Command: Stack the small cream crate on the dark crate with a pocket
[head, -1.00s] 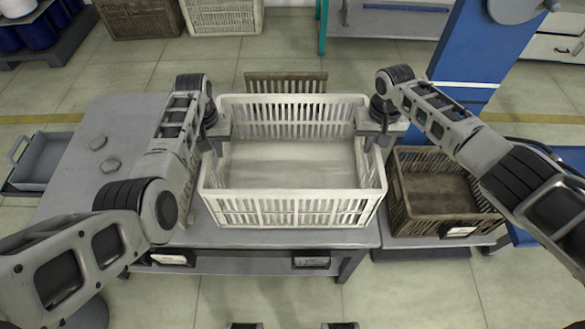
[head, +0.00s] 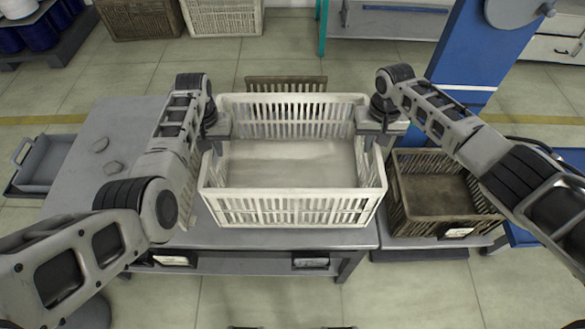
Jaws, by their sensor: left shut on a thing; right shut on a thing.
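The small cream crate (head: 292,207) is upright and empty in the middle of the head view, over the grey table (head: 95,185). Whether its base touches the tabletop is hard to tell. My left gripper (head: 218,137) is shut on its left rim near the far corner. My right gripper (head: 372,135) is shut on its right rim near the far corner. A dark brown crate (head: 397,212) stands empty to the right on a low grey platform, with a white label low on its front. Another dark slatted piece (head: 286,84) shows behind the cream crate, mostly hidden.
A grey bin (head: 45,163) is at the far left. A blue column (head: 470,62) stands behind the dark crate at right. Open floor lies behind the table.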

